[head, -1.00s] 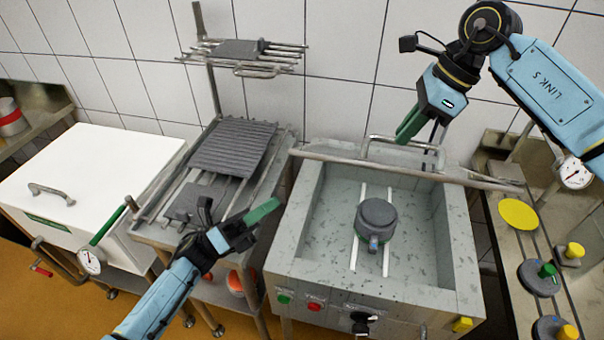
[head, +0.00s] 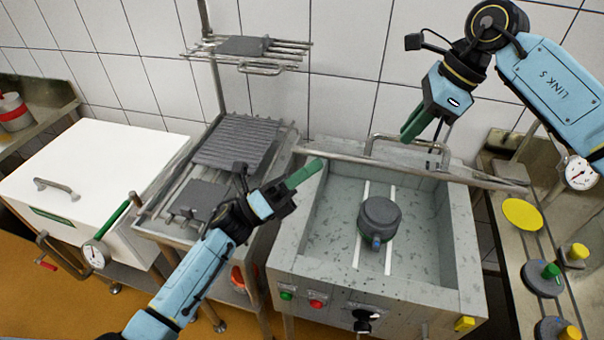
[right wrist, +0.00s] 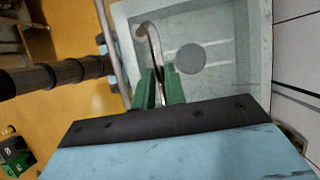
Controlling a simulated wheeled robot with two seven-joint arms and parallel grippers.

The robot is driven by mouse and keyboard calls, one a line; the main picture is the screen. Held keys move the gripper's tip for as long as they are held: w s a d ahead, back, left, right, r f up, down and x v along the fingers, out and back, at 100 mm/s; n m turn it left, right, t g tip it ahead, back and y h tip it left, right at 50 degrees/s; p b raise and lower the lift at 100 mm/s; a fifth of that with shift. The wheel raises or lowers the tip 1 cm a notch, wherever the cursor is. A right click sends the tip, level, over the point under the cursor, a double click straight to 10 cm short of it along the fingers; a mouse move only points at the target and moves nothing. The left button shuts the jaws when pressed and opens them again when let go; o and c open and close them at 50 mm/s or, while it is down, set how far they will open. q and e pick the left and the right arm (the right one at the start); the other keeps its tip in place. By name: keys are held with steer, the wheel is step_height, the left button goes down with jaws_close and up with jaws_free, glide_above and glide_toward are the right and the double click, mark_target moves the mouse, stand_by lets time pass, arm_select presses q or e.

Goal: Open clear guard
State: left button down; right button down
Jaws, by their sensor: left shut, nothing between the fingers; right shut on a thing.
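The clear guard's pane is too transparent to make out, so I cannot tell its exact angle. Its metal handle (head: 392,137) shows at the back of the grey speckled basin machine (head: 458,230), just above a long metal rail (head: 340,158). My right gripper (head: 412,128) is shut on the handle. The right wrist view shows the handle (right wrist: 153,42) between the green fingers (right wrist: 158,86). A round dark mould (head: 380,215) stands in the basin.
A white lidded box (head: 90,170) stands at the left. A rack with a ribbed plate (head: 235,143) stands between it and the machine, close to my left arm. A conveyor with a yellow disc (head: 521,214) and several knobbed moulds runs along the right.

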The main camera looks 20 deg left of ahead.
mark_target(310, 150)
steer(key=shift+w+d+f, duration=0.2)
steer(key=shift+f, duration=0.1)
steer(key=shift+a, duration=0.1)
arm_select(q)
steer(key=shift+w+a+r, duration=0.2)
steer(key=shift+w+r, duration=0.8)
steer(key=shift+r, duration=0.2)
arm_select(e)
steer(key=shift+w+f, duration=0.1)
steer(key=shift+f, duration=0.05)
steer(key=c, duration=1.8)
jaws_free()
steer(key=shift+a, duration=0.1)
steer(key=shift+c, duration=0.2)
arm_select(q)
steer(key=shift+w+d+f, duration=0.1)
steer(key=shift+w, duration=0.1)
arm_select(e)
steer(key=o, duration=0.4)
steer(key=shift+w, duration=0.15)
arm_select(q)
steer(key=shift+s, duration=0.1)
steer(key=shift+f, duration=0.1)
arm_select(e)
steer(key=shift+r, duration=0.2)
